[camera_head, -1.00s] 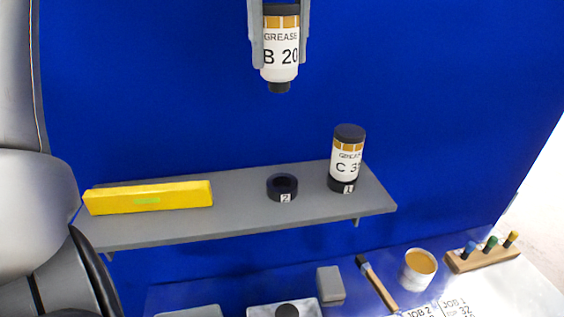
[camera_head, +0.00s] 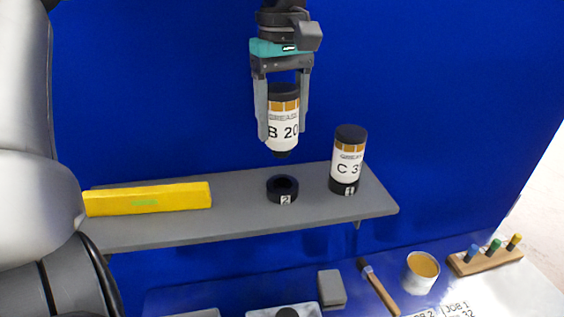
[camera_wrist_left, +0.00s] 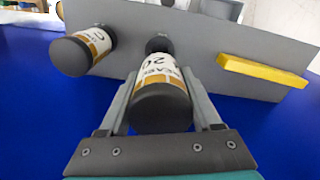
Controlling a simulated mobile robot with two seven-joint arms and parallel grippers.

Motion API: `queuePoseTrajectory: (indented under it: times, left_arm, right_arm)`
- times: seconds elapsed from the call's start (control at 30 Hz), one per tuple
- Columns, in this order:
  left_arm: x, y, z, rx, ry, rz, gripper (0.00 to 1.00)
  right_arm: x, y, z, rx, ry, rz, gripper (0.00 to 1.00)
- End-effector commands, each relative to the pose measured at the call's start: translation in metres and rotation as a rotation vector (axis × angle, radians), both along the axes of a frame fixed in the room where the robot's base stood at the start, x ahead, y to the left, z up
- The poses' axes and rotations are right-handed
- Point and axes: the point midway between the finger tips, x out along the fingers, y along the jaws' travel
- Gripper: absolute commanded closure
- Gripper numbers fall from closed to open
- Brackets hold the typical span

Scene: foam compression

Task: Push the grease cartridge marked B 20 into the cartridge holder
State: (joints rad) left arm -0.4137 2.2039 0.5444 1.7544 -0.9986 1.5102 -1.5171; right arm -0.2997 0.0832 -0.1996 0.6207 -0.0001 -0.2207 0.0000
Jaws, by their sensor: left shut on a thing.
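The grease cartridge marked B 20 (camera_head: 283,125) is white with an orange band, a black top and a black nozzle pointing down. My left gripper (camera_head: 282,138) is shut on its sides and holds it upright above the shelf. The cartridge also shows in the left wrist view (camera_wrist_left: 160,95). The black ring-shaped cartridge holder marked 2 (camera_head: 283,189) stands on the shelf just below the nozzle, empty, with a visible gap between. In the left wrist view the cartridge hides most of that holder. My right gripper is in neither view.
The grey shelf (camera_head: 235,212) carries a yellow bar (camera_head: 148,198) at left. At right, a cartridge marked C (camera_head: 348,160) stands in holder 1 (camera_head: 343,187). Below are a grey block (camera_head: 331,289), a brush (camera_head: 379,288), an orange-filled cup (camera_head: 420,272) and a peg rack (camera_head: 486,258).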

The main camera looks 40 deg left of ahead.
Motion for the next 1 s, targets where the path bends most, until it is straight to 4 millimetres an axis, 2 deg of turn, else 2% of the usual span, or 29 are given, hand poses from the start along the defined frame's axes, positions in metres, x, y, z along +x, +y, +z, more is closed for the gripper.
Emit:
queuePoseTrajectory:
  times: [0.1, 0.37, 0.6, 1.0]
  left_arm:
    - [0.000, 0.000, -0.024, -0.001, 0.001, 0.000, 1.00]
    - [0.001, 0.000, -0.046, 0.000, -0.001, 0.001, 1.00]
    - [0.000, 0.000, -0.077, 0.000, 0.001, 0.000, 1.00]
    - [0.001, 0.000, -0.084, 0.001, -0.004, 0.000, 1.00]
  right_arm:
    - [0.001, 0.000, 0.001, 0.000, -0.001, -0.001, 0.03]
    - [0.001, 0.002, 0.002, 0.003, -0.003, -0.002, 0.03]
    - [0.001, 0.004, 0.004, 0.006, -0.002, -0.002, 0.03]
    - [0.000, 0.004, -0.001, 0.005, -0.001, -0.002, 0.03]
